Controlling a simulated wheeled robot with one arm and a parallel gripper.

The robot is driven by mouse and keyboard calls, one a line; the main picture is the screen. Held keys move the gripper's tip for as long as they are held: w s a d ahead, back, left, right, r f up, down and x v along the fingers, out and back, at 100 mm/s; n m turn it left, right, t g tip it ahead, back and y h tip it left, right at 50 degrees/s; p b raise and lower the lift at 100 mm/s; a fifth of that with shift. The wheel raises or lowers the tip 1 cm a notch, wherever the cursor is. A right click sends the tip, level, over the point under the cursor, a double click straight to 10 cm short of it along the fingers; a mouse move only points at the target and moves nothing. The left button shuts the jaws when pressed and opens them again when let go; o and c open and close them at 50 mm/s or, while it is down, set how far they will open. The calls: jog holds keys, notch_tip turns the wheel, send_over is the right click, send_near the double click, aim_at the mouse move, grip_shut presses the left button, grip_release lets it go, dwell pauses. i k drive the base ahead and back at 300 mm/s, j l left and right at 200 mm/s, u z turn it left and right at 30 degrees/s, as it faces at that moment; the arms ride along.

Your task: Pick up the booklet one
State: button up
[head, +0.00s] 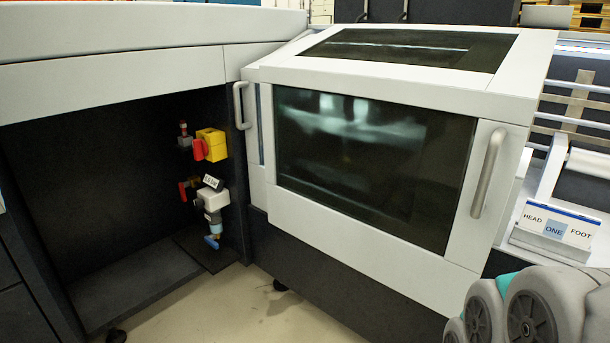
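The booklet one (553,229) is at the right of the head view, a small pale block. Its tilted top has a blue edge and reads HEAD, ONE and FOOT, with ONE on a blue patch. It rests on a light ledge at the right end of the machine. My gripper is not in view. Only rounded grey links of my arm show at the lower right, just below the booklet in the picture and apart from it.
A white machine hood with a dark window (370,165) and a metal handle (489,173) stands left of the booklet. Rails (580,90) run behind the booklet. An open dark bay with a yellow-and-red switch (211,145) is at left. Bare floor (240,305) shows below.

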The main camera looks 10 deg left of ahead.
aim_at(576, 227)
jog(key=u, duration=0.3)
jog(key=z, duration=1.25)
